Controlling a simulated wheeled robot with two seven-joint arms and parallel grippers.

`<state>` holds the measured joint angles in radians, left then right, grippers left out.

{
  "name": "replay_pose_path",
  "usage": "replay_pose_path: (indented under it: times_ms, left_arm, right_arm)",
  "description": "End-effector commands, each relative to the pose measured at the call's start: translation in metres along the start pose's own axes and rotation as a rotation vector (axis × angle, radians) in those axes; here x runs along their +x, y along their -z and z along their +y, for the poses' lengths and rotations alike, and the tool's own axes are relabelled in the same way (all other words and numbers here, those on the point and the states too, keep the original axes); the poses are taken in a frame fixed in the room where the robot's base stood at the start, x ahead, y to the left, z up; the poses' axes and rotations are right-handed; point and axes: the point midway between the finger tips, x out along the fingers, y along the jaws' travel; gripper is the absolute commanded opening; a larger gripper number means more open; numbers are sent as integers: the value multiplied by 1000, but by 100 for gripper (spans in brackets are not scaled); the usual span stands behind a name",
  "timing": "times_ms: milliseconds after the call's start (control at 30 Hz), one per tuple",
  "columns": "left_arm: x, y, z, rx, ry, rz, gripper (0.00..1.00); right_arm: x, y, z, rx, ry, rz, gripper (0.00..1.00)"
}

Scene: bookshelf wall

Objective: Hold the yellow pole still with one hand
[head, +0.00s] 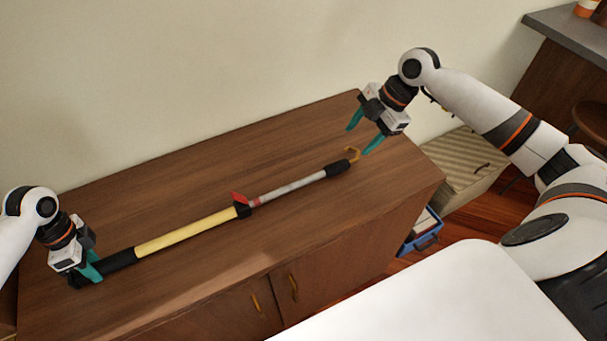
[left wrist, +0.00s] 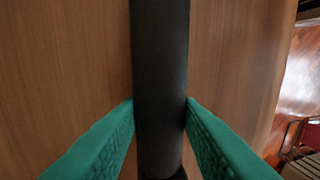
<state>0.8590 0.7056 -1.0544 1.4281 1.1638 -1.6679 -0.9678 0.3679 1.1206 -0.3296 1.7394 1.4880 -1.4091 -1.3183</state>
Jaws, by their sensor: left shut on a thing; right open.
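My left gripper (head: 92,271) is shut on the black grip at the left end. In the left wrist view its green fingers press both sides of the black grip (left wrist: 160,70). My right gripper (head: 361,138) is open and empty above the hook end, with its teal fingers apart; I cannot tell whether they touch the hook.
The wooden cabinet (head: 140,190) stands against a plain wall, its top otherwise clear. A striped box (head: 462,165) and a blue crate (head: 420,236) stand on the floor to its right. A stool (head: 590,118) and a dark counter (head: 570,33) are at far right.

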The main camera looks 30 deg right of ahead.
Motion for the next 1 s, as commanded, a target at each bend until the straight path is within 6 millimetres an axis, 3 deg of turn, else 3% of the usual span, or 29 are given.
replay_pose_path:
  times_ms: [33, 67, 200, 500, 633, 1000]
  left_arm:
    - [0, -1, 0, 2, 0, -3, 0]
    - [0, -1, 0, 2, 0, -3, 33]
    - [0, -1, 0, 2, 0, -2, 56]
    - [-1, 0, 0, 1, 0, -1, 57]
    - [-11, -1, 1, 1, -3, -2, 57]
    - [-86, -1, 1, 2, -4, -3, 57]
  right_arm:
    - [0, 0, 0, 0, 0, 0, 58]
    - [0, 0, 0, 0, 0, 0, 58]
    - [0, 0, 0, 0, 0, 0, 58]
    - [0, 0, 0, 0, 0, 0, 58]
    - [0, 0, 0, 0, 0, 0, 58]
    - [0, 0, 0, 0, 0, 0, 58]
